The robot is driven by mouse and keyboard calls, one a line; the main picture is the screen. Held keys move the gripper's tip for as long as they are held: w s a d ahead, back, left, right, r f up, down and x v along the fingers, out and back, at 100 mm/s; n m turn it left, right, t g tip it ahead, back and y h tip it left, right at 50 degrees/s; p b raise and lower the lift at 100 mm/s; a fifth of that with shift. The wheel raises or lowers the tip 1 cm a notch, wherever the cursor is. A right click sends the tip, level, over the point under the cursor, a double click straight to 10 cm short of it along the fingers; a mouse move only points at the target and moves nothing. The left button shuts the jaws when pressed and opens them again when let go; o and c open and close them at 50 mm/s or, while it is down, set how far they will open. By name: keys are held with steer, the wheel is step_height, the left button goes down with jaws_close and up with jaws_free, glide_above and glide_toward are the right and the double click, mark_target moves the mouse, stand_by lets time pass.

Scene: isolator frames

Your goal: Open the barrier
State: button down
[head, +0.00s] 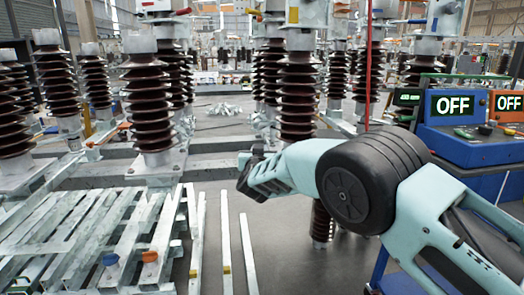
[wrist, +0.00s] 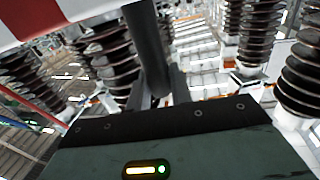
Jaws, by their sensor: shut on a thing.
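A red-and-white striped board (wrist: 75,12), which looks like part of the barrier, crosses the top left of the wrist view, very close to the camera. A dark grey round bar (wrist: 148,45) hangs down beside it and reaches in between my fingers. My gripper (wrist: 162,95) is shut on this dark bar; the exact contact is dim and partly hidden. In the head view my gripper (head: 252,175) points left at mid-frame, with its tip dark and small. I cannot make out the barrier or what is held in that view.
Brown ribbed insulator columns (head: 152,95) stand to the left and behind my gripper. Slatted metal frames (head: 85,235) and loose bars (head: 226,245) lie at the lower left. A blue test unit (head: 468,143) reading OFF stands at the right. Grey floor shows between them.

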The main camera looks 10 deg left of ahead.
steer(key=c, duration=1.3)
jaws_free()
steer(key=s+d+b, duration=0.1)
steer(key=s+d, duration=0.1)
steer(key=s, duration=1.5)
steer(key=shift+s+b, duration=0.15)
steer(key=shift+b, duration=0.25)
